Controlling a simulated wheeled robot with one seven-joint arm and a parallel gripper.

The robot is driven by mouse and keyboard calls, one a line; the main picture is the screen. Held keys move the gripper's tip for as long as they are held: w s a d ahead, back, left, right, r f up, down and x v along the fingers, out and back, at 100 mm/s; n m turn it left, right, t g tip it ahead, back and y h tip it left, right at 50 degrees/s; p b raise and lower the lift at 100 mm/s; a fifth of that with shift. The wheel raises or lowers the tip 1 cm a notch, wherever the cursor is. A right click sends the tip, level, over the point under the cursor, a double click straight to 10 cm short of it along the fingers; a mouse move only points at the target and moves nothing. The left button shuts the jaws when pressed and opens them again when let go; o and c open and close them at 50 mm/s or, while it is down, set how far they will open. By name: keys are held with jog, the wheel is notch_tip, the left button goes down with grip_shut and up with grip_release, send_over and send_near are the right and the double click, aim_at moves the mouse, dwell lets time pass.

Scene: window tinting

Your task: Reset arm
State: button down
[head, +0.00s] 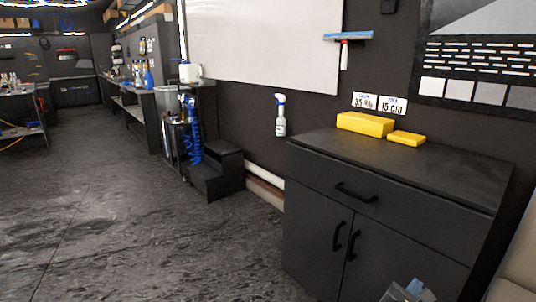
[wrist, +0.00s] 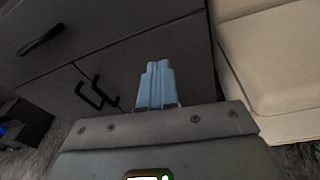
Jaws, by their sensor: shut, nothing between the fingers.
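My gripper (wrist: 156,66) shows in the wrist view with its two light-blue fingers together and nothing between them. It points toward the front of a dark cabinet (wrist: 130,50) with black handles. In the head view, part of my gripper (head: 413,286) shows at the bottom edge, low in front of the cabinet (head: 320,208). It looks apart from the cabinet doors, though the exact gap is hard to tell.
Two yellow blocks (head: 365,124) lie on the cabinet top. A spray bottle (head: 280,115) and a squeegee (head: 347,40) are at the wall. A black step stool (head: 217,175) stands further back. A beige padded seat (wrist: 270,60) is close on the right. The floor at left is clear.

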jog(key=s+a+f+m+y+p, duration=0.1)
jog(key=s+a+f+m+y, duration=0.2)
jog(key=s, duration=0.4)
jog(key=s+a+f+m+y+p, duration=0.1)
jog(key=s+a+f+y, duration=0.1)
jog(key=s+a+f, duration=0.4)
jog(key=s+a+r+m+t+y+p, duration=0.1)
jog(key=s+a+r+m+y, duration=0.15)
jog(key=s, duration=0.45)
jog(key=s+a+r+m+y+p, duration=0.1)
jog(key=s+a+m+y, duration=0.2)
jog(key=s, duration=0.4)
jog(key=s+a+r+m+t+y+p, duration=0.1)
jog(key=s+a+r+m, duration=0.15)
jog(key=s+r, duration=0.3)
jog(key=s+a+r+m, duration=0.1)
jog(key=s+r+m, duration=0.3)
jog(key=s, duration=0.3)
jog(key=s+r+m+t+p, duration=0.1)
jog(key=s+r+m, duration=0.3)
jog(key=r, duration=0.4)
jog(key=s+r+m+t+y+p, duration=0.1)
jog(key=s+r+m, duration=0.3)
jog(key=r, duration=0.5)
jog(key=shift+r, duration=0.2)
jog(key=shift+d, duration=0.1)
